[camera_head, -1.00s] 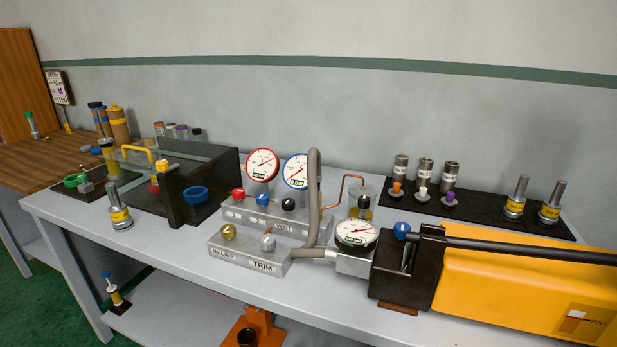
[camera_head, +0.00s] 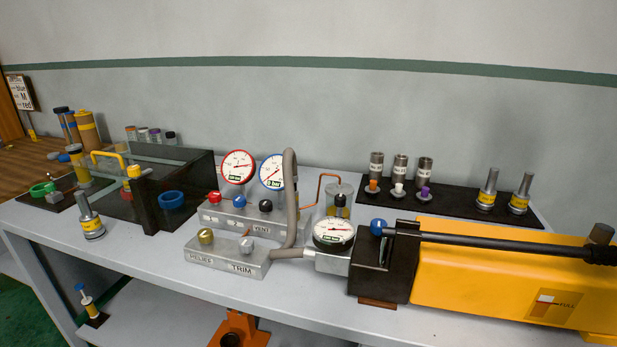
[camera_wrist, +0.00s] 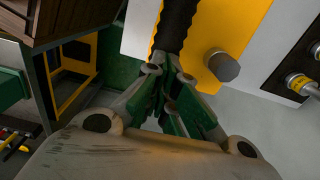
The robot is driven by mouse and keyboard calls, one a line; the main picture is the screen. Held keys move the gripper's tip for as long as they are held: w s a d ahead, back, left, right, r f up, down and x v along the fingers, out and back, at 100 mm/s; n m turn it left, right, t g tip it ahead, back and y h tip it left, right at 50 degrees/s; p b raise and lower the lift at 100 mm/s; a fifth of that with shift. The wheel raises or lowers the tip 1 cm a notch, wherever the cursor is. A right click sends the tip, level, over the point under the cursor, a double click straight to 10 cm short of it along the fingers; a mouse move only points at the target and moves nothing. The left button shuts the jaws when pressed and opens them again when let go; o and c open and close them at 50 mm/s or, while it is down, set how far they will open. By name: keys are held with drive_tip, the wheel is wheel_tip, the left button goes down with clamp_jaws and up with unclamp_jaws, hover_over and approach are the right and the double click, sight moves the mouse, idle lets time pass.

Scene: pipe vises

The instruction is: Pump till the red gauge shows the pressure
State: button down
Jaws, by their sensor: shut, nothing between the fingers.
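The red-rimmed gauge (camera_head: 237,167) stands at the back of the manifold block (camera_head: 245,221), beside the blue-rimmed gauge (camera_head: 272,172). Its needle is too small to read exactly. The yellow hand pump (camera_head: 480,285) lies at the right with its long black lever (camera_head: 500,244) nearly level. A white dial gauge (camera_head: 334,233) sits at the pump's outlet. In the wrist view my gripper (camera_wrist: 172,80) is shut and empty at the lever's black ribbed grip (camera_wrist: 176,24); whether it touches is unclear. My gripper is outside the head view.
Red (camera_head: 214,198), blue (camera_head: 239,201) and black (camera_head: 265,206) knobs top the manifold. Brass relief (camera_head: 205,237) and silver trim (camera_head: 246,246) knobs sit in front. A grey hose (camera_head: 291,190) arches beside them. A black tray (camera_head: 450,205) with fittings stands behind the pump.

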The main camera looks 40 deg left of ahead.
drive_tip(key=r, duration=0.6)
drive_tip(key=shift+s+a, duration=0.1)
drive_tip(key=shift+a, duration=0.25)
wheel_tip(320, 180, up, 7)
drive_tip(key=a, duration=0.2)
drive_tip(key=shift+s+r, duration=0.15)
drive_tip(key=shift+s, duration=0.2)
wheel_tip(320, 180, down, 6)
drive_tip(key=d, duration=0.1)
drive_tip(key=shift+w+d, duration=0.2)
drive_tip(key=shift+w, duration=0.05)
idle(0.4)
wheel_tip(320, 180, up, 6)
drive_tip(key=a, duration=0.1)
drive_tip(key=shift+s+a, duration=0.2)
drive_tip(key=shift+s, duration=0.05)
idle(0.6)
